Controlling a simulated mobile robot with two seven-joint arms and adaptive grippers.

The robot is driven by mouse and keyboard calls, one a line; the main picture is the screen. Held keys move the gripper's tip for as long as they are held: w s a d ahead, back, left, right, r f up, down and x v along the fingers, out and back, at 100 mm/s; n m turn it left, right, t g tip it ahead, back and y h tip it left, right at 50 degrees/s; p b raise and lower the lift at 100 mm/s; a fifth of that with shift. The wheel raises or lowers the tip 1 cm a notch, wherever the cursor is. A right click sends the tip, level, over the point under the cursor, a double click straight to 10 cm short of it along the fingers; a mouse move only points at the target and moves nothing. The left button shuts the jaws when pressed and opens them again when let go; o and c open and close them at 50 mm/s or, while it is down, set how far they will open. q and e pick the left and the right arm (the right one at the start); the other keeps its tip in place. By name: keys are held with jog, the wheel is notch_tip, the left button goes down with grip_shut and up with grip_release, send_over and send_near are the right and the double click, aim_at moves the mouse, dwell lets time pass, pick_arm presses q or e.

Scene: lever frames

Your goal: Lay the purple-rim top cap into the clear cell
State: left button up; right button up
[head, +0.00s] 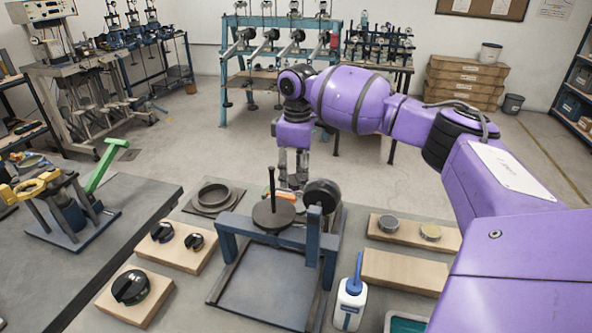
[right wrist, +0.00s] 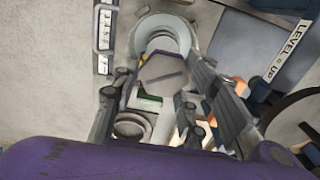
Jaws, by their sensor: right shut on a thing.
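My right gripper (head: 293,180) points down just behind the blue frame on the bench. Its fingertips are partly hidden by the black disc with a post and the black wheel. In the right wrist view its fingers (right wrist: 163,60) close on a pale grey round piece (right wrist: 168,25) with a thin purple edge, which looks like the purple-rim top cap. The head view does not show this piece clearly. I cannot pick out the clear cell for certain in either view. My left gripper is not in view.
The blue frame (head: 228,245) carries the black disc (head: 272,214) and wheel (head: 322,194). A dark ring (head: 214,198) lies to its left.

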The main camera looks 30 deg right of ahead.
aim_at(298, 178)
jog(key=shift+d+f+b, duration=0.1)
jog(key=shift+f+b, duration=0.2)
jog(key=shift+f, duration=0.5)
jog(key=shift+s+f+b, duration=0.15)
jog(key=shift+f+b, duration=0.15)
jog(key=shift+f, duration=1.55)
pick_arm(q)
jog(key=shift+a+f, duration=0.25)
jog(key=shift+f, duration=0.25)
pick_arm(e)
jog(key=shift+f, duration=0.85)
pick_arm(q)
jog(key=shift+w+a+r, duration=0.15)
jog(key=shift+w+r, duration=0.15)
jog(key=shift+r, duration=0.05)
